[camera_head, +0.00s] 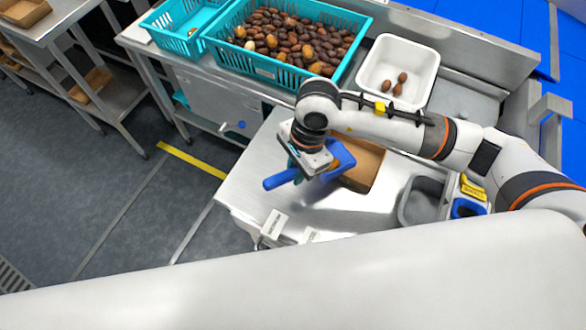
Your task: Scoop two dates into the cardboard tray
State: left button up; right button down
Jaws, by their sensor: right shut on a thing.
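My right gripper (297,172) is shut on a blue scoop (342,160) above the steel table. The scoop's handle (280,179) points left; its inside is not clear to see. The cardboard tray (368,169) lies on the table just right of the scoop, partly hidden by my right arm and the scoop. I see no dates in the part of it that shows. Many brown and tan dates (290,38) fill the large teal crate (283,77) at the back. My left gripper is not in view.
A white tub (423,57) with three dates stands right of the teal crate. A smaller teal basket (172,40) is at its left. A grey bin (421,205) and a yellow-and-blue item (470,200) sit at the table's right. The table's left front is mostly bare.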

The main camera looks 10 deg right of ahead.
jog(key=shift+w+d+r+y, duration=0.1)
jog(key=shift+d+r+y, duration=0.1)
jog(key=shift+r+y, duration=0.3)
jog(key=shift+w+d+f+g+b, duration=0.1)
jog(key=shift+d+g+b, duration=0.15)
jog(key=shift+g+b, duration=0.05)
jog(key=d+r+y+b, duration=0.1)
jog(key=w+d+r+g+y+b, duration=0.1)
jog(key=y+b, duration=0.1)
jog(key=shift+w+d+r+y, duration=0.1)
jog(key=shift+d+r+y, duration=0.2)
jog(key=shift+d+r, duration=0.05)
jog(key=d+r+y+b, duration=0.1)
jog(key=w+d+r+g+y+b, duration=0.1)
jog(key=b, duration=0.1)
jog(key=d+r+g+y+b, duration=0.1)
jog(key=y+b, duration=0.1)
jog(key=shift+w+d+r, duration=0.3)
jog(key=shift+d+r, duration=0.1)
jog(key=shift+r, duration=0.1)
